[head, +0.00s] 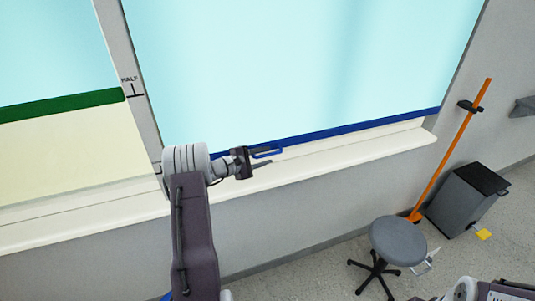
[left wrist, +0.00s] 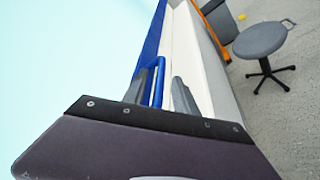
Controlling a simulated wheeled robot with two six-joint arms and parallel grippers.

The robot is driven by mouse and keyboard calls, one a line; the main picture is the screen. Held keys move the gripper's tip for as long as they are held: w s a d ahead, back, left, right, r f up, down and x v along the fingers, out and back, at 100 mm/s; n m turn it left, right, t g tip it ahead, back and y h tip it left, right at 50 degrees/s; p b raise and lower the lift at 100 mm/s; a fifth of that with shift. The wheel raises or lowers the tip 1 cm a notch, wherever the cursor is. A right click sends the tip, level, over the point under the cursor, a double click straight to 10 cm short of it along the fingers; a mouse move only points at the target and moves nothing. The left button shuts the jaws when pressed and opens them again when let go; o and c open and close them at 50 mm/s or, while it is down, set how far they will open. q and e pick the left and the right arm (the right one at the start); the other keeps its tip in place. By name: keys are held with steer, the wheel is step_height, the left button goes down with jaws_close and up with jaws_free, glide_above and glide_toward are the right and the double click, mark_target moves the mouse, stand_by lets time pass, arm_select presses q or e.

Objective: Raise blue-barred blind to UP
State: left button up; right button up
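The blue-barred blind (head: 300,70) is a pale cyan sheet, drawn down so that its blue bottom bar (head: 350,128) lies just above the white sill. A blue loop handle (head: 270,153) sticks out from the bar; in the left wrist view the handle (left wrist: 158,82) stands upright in the picture. My left gripper (head: 264,157) is at the handle with its fingers apart. In the left wrist view the handle lies between the two fingers, closer to the left one, and a gap shows to the right finger. My right gripper is not in view.
A green-barred blind (head: 60,104) hangs to the left, beyond a post marked HALF (head: 129,80). The white sill (head: 350,150) runs below. A stool (head: 398,240), an orange pole (head: 450,150) and a grey bin (head: 465,200) stand at the right.

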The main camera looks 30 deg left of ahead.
arm_select(q)
steer(key=shift+x, duration=0.95)
steer(key=shift+c, duration=0.3)
jaws_close()
stand_by(0.4)
